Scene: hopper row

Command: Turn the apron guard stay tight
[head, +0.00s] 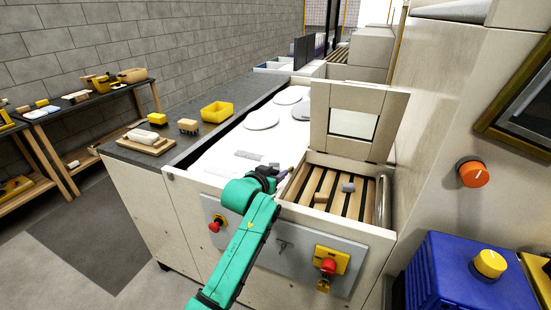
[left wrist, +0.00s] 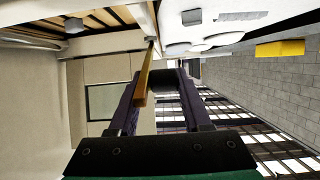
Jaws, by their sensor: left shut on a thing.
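A pale framed panel with a window, which looks like the apron guard (head: 320,117), stands raised at the back of a slatted bay (head: 318,184). My left gripper (head: 277,172) is at the bay's left edge, beside the white bed. In the left wrist view the gripper (left wrist: 163,88) is shut on a dark, knob-like piece (left wrist: 166,80), which seems to be the stay's knob. A tan bar (left wrist: 146,72) runs alongside it. The fingers hide most of the knob in the head view, so I cannot tell how tight it is. My right gripper is not in view.
Red knobs on yellow plates (head: 331,262) sit on the front panel. A yellow bin (head: 217,111) stands on the dark counter at left. A blue box (head: 465,275) stands at right.

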